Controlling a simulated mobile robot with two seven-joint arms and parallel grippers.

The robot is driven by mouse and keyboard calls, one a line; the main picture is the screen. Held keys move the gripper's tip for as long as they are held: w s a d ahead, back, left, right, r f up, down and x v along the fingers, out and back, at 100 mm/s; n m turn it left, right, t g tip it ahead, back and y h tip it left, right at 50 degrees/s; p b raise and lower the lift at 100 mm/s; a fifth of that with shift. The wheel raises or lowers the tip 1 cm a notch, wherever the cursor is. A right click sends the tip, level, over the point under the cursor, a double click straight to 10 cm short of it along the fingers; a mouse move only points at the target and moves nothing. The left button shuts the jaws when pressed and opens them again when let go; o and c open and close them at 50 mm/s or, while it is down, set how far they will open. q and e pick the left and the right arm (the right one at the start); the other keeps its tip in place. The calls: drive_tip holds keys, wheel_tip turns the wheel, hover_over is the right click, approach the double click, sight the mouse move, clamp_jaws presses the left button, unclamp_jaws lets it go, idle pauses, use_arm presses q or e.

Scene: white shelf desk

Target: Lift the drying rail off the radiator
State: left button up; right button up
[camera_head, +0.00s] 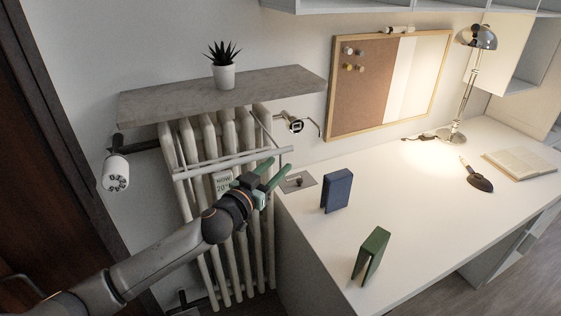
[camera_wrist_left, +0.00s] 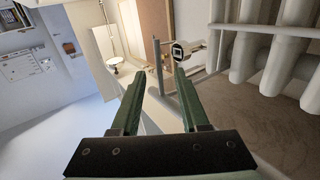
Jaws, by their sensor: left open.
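The drying rail (camera_head: 215,168) is a pale frame of thin bars hung across the front of the white ribbed radiator (camera_head: 207,262), below a grey shelf. My left gripper (camera_head: 278,167) has green fingers. It is open, near the right end of the rail, with its fingertips pointing right toward the desk. Whether it touches the rail cannot be told. In the left wrist view the open fingers (camera_wrist_left: 160,78) have nothing gripped between them. Thin bars, perhaps part of the rail, show just beyond the fingertips. My right gripper is in neither view.
A potted plant (camera_head: 224,77) stands on the grey shelf (camera_head: 180,95) above the radiator. A valve with a display (camera_head: 296,126) sticks out at the right. The white desk (camera_head: 400,205) holds a blue book (camera_head: 337,190), a green book (camera_head: 372,252) and a lamp (camera_head: 476,38).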

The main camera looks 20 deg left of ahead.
use_arm(q)
drive_tip(key=shift+w+d, duration=0.15)
drive_tip(key=shift+w, duration=1.1)
clamp_jaws()
idle(0.6)
